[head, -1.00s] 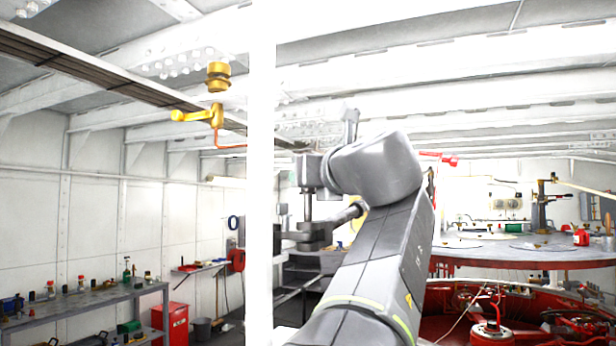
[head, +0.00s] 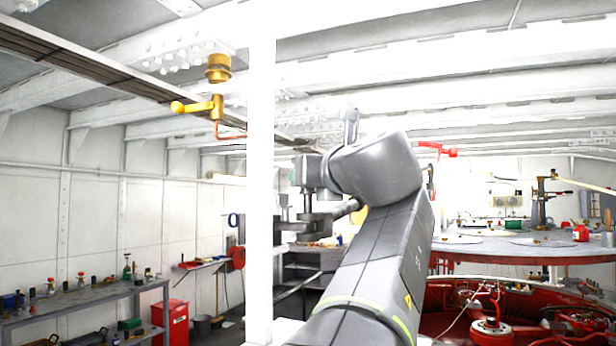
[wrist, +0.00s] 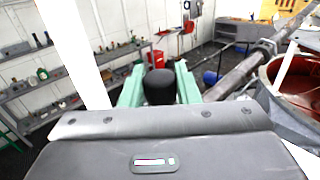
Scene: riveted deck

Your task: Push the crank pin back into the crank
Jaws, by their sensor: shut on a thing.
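My gripper shows in the wrist view (wrist: 160,76) with its two pale green fingers closed on a black, round-topped cylinder, which I take to be the crank pin (wrist: 160,89). In the head view my gripper (head: 304,226) is at the end of my raised grey arm, just right of the white post. The pin cannot be made out there. I cannot pick out the crank for certain in either view, nor tell how deep the pin sits in it.
A white post (head: 261,180) stands close beside my gripper. A brass valve (head: 217,106) hangs at upper left. A shelf bench (head: 85,295) and red cabinet (head: 171,322) stand left. A grey shaft (wrist: 232,80) runs right of the fingers in the wrist view. A round table (head: 520,250) stands right.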

